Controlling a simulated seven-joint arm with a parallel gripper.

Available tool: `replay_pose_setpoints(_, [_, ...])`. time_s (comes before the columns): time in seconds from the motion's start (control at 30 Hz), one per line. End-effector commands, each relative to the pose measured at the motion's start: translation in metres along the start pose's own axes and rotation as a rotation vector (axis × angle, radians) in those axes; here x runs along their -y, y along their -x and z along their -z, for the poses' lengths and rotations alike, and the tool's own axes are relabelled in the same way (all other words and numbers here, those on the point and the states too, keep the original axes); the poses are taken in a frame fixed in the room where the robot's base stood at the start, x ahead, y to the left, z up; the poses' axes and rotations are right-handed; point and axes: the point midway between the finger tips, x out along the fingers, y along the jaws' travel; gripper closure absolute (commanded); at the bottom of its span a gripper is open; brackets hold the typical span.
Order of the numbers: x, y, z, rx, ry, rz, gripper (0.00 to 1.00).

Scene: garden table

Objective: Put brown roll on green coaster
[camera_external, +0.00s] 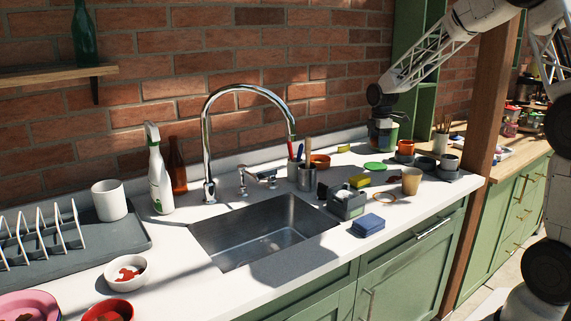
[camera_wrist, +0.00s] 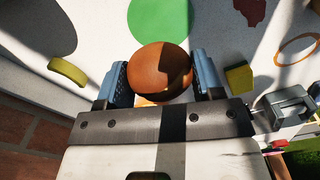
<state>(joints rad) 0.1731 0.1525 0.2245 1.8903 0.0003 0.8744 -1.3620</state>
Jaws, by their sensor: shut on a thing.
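The brown roll (camera_wrist: 160,68) is round and sits between the two blue fingers of my gripper (camera_wrist: 160,82) in the wrist view. My gripper is shut on it. The green coaster (camera_wrist: 160,18) is a flat green disc just beyond the roll, cut off by the top edge of that view. In the external view the coaster (camera_external: 375,166) lies flat on the white counter, below my gripper (camera_external: 383,143). The roll cannot be made out clearly there. Its height above the counter is hard to judge.
A yellow sponge (camera_external: 360,181) and a grey caddy (camera_external: 346,203) lie nearer the sink (camera_external: 262,232). An orange ring (camera_external: 384,198) lies flat. The brick wall (camera_external: 300,70) rises behind.

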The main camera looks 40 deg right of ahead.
Motion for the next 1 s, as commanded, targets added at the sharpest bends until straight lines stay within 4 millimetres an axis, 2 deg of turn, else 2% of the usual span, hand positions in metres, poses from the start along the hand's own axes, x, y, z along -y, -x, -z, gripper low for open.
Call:
replay_pose_setpoints(0.1, [0.001,-0.019,0.0,0.001,0.0,0.003,0.61])
replay_pose_setpoints(0.3, [0.0,-0.038,0.0,0.0,0.0,0.001,0.61])
replay_pose_setpoints(0.73, [0.0,-0.043,0.0,0.0,0.0,0.001,0.61])
replay_pose_setpoints(1.0, [0.0,-0.068,0.0,0.0,0.0,0.002,0.61])
